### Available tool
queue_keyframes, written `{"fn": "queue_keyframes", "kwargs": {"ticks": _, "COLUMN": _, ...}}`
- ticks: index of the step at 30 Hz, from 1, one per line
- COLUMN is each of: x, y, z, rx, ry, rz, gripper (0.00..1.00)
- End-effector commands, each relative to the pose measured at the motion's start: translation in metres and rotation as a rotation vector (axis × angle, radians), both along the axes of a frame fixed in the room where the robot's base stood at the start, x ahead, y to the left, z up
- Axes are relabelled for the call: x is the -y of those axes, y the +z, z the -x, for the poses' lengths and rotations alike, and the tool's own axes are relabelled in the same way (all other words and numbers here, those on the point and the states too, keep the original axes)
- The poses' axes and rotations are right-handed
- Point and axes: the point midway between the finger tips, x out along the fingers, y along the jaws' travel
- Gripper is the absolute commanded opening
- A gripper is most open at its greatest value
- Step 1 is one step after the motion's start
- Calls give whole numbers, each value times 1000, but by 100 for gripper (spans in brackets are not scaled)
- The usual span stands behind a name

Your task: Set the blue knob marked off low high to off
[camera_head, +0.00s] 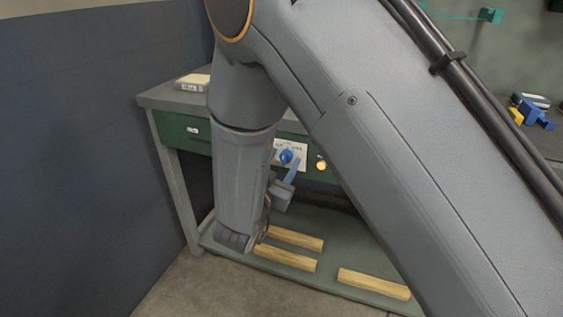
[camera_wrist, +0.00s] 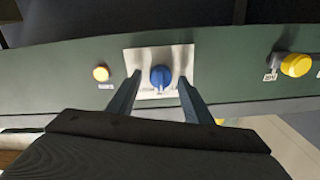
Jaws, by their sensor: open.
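The blue knob (camera_head: 286,157) sits on a pale plate on the green front of the workbench. It also shows in the wrist view (camera_wrist: 160,77), round, on its silvery plate (camera_wrist: 138,57). The plate's lettering and the knob's setting are too small to read. My gripper (camera_head: 283,165) is in front of the plate, seen partly behind my arm. In the wrist view my gripper (camera_wrist: 159,79) is open, with one finger on each side of the knob and a visible gap on both sides. Nothing is held.
An amber lamp or button (camera_wrist: 101,73) sits beside the plate, and a larger yellow knob (camera_wrist: 297,65) is on its other side. Wooden bars (camera_head: 374,284) lie on the lower shelf (camera_head: 340,273). Blue and yellow items (camera_head: 533,113) stand on the worktop at right. My arm hides much of the bench.

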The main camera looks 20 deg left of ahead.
Motion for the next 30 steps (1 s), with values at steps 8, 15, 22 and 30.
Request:
{"fn": "queue_keyframes", "kwargs": {"ticks": 8, "x": 0, "y": 0, "z": 0, "rx": -1, "ry": 0, "rz": 0, "gripper": 19}}
{"fn": "queue_keyframes", "kwargs": {"ticks": 15, "x": -2, "y": 0, "z": 1, "rx": -1, "ry": 2, "rz": 5, "gripper": 5}}
{"fn": "queue_keyframes", "kwargs": {"ticks": 22, "x": -1, "y": 1, "z": 1, "rx": -7, "ry": 1, "rz": 73, "gripper": 5}}
{"fn": "queue_keyframes", "kwargs": {"ticks": 30, "x": -2, "y": 2, "z": 2, "rx": -24, "ry": 3, "rz": 267, "gripper": 5}}
